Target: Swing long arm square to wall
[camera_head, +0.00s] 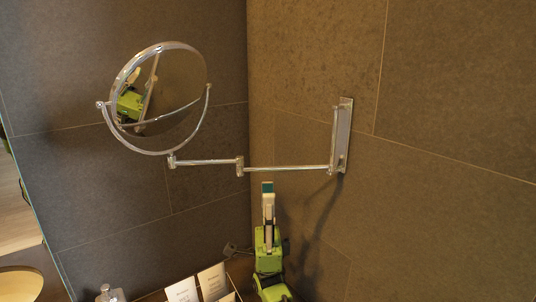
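A round chrome-framed mirror (178,82) hangs in a fork at the left end of a two-part chrome arm. The arm's long part (290,168) runs left from the foot of a wall bracket (343,130) on the right wall to an elbow joint (240,167). The short part (205,162) continues left, nearly in line, to the mirror fork. My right gripper (268,188) points up just below the long part, near the elbow, with a small gap in the picture. It shows edge-on, so its opening is hidden. My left gripper is not directly in view.
Two dark tiled walls meet in a corner (249,120) behind the arm. White cards (212,283) and a small bottle (111,294) stand at the bottom, left of my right gripper. A round basin edge (20,284) shows at lower left.

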